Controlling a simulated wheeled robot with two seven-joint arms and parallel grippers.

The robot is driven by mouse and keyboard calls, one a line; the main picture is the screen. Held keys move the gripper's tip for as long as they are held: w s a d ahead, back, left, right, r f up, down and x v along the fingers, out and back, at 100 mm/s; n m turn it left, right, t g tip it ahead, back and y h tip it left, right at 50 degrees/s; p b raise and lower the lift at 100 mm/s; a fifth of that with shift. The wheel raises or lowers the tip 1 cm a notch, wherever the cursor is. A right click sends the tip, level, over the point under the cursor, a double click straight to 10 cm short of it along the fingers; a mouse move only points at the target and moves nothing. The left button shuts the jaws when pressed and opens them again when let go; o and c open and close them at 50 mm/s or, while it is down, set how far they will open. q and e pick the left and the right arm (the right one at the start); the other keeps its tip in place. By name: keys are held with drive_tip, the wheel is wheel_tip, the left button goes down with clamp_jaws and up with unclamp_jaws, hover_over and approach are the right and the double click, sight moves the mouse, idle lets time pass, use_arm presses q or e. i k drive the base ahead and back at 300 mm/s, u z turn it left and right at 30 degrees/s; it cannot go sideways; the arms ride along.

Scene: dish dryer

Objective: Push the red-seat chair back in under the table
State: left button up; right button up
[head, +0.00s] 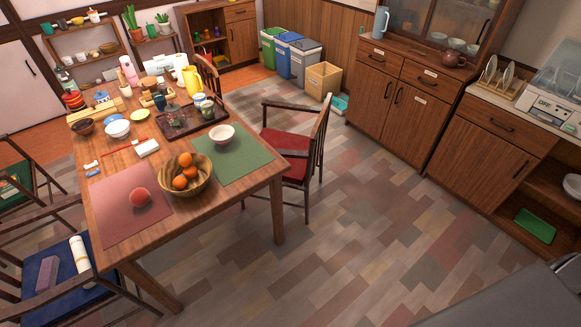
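The red-seat chair (286,143) stands upright on the floor at the right side of the wooden dining table (258,183). Its dark wooden backrest (321,130) faces right, away from the table. The front of its red seat is close to the table's right edge, and most of the seat is outside it. I cannot tell whether the front edge overlaps the tabletop. Its lower legs show on the floor. Neither of my grippers is in the head view.
The floor (370,220) right of the chair is clear. Wooden cabinets (400,105) stand along the right wall. Several bins (304,62) and a cardboard box (322,80) stand behind the chair. A blue-seat chair (75,262) is at front left. The table holds a fruit bowl (201,187) and dishes.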

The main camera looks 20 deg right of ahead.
sight(303, 154)
drive_tip(key=u, duration=0.05)
drive_tip(key=k, duration=0.35)
drive_tip(key=z, duration=0.85)
drive_tip(key=i, duration=1.35)
drive_tip(key=u, duration=0.4)
drive_tip(key=k, duration=0.5)
drive_tip(key=u, duration=0.95)
drive_tip(key=i, duration=0.8)
